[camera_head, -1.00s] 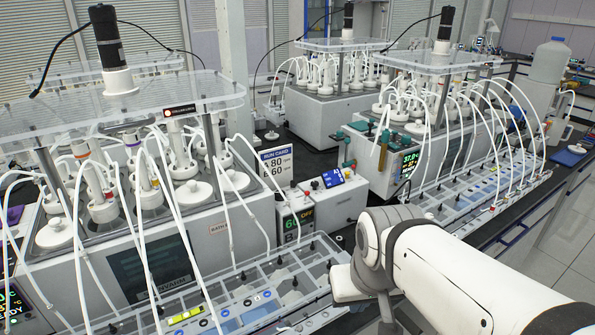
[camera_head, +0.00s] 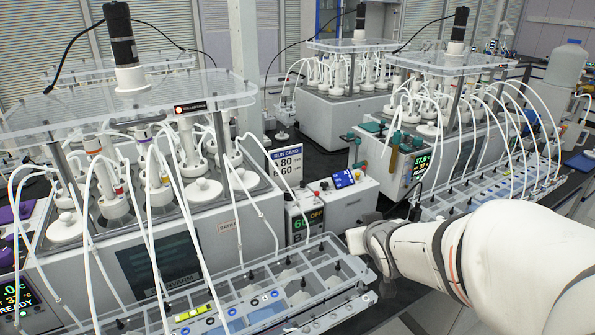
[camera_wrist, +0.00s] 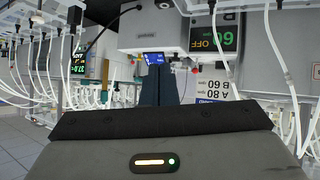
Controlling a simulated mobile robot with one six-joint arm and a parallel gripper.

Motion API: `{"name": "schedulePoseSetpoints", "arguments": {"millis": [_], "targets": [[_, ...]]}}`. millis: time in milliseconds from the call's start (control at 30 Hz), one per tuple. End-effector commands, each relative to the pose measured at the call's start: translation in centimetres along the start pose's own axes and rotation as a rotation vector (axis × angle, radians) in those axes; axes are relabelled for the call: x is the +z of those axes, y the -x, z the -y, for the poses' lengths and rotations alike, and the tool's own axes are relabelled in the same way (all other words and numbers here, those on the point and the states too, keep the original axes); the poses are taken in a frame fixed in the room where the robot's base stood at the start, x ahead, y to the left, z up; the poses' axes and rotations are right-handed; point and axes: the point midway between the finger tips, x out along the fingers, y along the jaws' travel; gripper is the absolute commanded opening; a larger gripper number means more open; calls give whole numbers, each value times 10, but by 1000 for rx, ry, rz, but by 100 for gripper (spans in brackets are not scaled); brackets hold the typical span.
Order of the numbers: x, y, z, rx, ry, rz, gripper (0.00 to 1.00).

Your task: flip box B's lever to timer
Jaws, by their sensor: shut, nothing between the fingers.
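Box B (camera_head: 305,222) is a pale box with a lit display reading 60 and OFF, right of the near reactor. In the wrist view it appears upside down at the top right (camera_wrist: 211,36), with its letter B partly cut off. I cannot make out its lever or the lever's position. My gripper (camera_wrist: 160,84) shows in the wrist view as two dark fingers shut together, with nothing between them. The fingers point toward a small blue screen and lie left of box B's display in that view. In the head view my arm hides the fingers.
A pale unit with the blue screen (camera_head: 343,179) stands right of box B. A run card (camera_head: 287,163) stands behind. A clear tube rack (camera_head: 270,290) lies in front, with white hoses arching around. A second reactor rack (camera_head: 480,185) stands at the right.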

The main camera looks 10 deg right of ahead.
Motion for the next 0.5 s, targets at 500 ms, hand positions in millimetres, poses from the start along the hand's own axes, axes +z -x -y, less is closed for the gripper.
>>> {"name": "schedulePoseSetpoints", "arguments": {"millis": [500], "targets": [[-30, -27, 29, -269, -3, -373, 0]]}}
